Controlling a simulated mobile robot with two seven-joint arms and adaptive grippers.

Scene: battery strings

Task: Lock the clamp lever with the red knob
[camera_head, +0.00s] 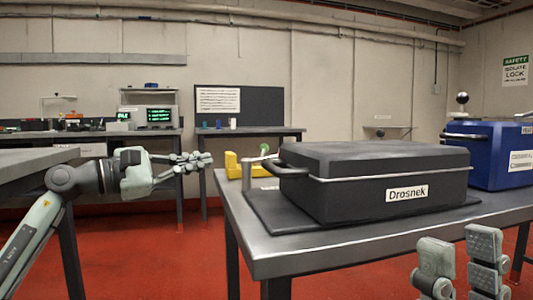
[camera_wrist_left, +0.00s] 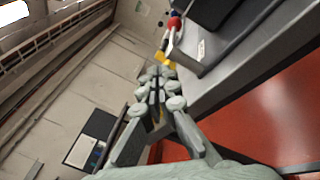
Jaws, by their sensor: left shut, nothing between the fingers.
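The red knob (camera_wrist_left: 174,22) shows in the left wrist view at the top, beside the dark case and beyond my fingertips. I cannot make it out in the head view. A green ball (camera_head: 264,149) on a stem stands behind the table's left end; its link to the clamp lever is unclear. My left gripper (camera_head: 196,161) is shut and empty, left of the table and apart from the case. It also shows in the left wrist view (camera_wrist_left: 157,86). My right gripper (camera_head: 462,268) is open and empty in front of the table, low at the right.
A black case labelled Drosnek (camera_head: 350,205) lies on a dark mat on the grey table (camera_head: 300,251). A blue case (camera_head: 492,170) stands at the right. Red floor is open at the left.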

